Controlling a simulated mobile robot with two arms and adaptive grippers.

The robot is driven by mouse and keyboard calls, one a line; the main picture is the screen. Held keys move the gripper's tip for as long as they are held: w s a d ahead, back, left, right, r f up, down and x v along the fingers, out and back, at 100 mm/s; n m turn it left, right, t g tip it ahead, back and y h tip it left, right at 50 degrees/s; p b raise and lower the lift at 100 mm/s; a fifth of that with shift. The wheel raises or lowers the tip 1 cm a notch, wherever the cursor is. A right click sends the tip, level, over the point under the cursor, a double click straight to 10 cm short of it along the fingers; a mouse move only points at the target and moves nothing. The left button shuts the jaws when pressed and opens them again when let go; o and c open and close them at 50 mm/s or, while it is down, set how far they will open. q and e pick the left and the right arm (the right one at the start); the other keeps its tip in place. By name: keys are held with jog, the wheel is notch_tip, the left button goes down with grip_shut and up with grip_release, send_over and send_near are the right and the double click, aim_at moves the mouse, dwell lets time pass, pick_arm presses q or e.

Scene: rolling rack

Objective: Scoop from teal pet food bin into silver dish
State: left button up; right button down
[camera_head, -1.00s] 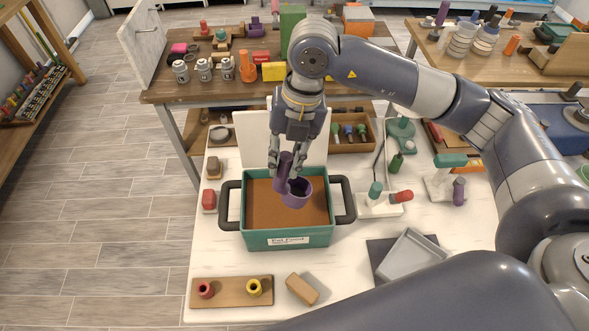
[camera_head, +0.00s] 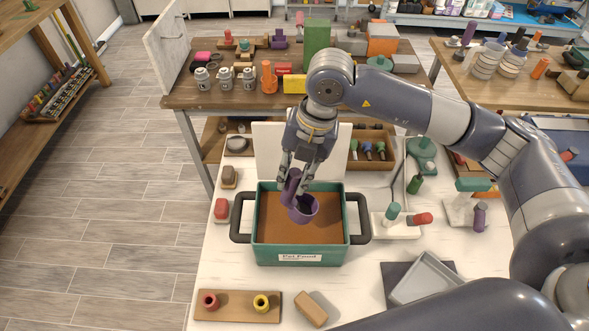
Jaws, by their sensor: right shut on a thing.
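The teal pet food bin (camera_head: 257,225) stands on the white table, with dark side handles, a "Pet Food" label and a flat brown fill (camera_head: 285,230). My right gripper (camera_head: 298,178) points down over the bin's far part. It is shut on the upright handle of a purple scoop (camera_head: 303,210). The scoop's round cup is over the brown fill, its opening dark; I cannot tell if it holds food or touches the fill. A silver-grey rectangular dish (camera_head: 426,279) sits on a dark mat at front right, apart from the bin. My left gripper does not show.
A white upright panel (camera_head: 268,150) stands behind the bin. A board with red and yellow rings (camera_head: 237,307) and a tan block (camera_head: 311,309) lie in front.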

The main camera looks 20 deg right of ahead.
jog(key=b+x, duration=0.1)
jog(key=x, duration=0.1)
jog(key=d+b+x, duration=0.1)
jog(key=x, duration=0.1)
jog(key=shift+f, duration=0.1)
jog(key=b+x, duration=0.3)
jog(key=shift+d+f+b, duration=0.25)
jog(key=shift+f+b, duration=0.05)
jog(key=shift+b, duration=0.05)
jog(key=shift+s, duration=0.1)
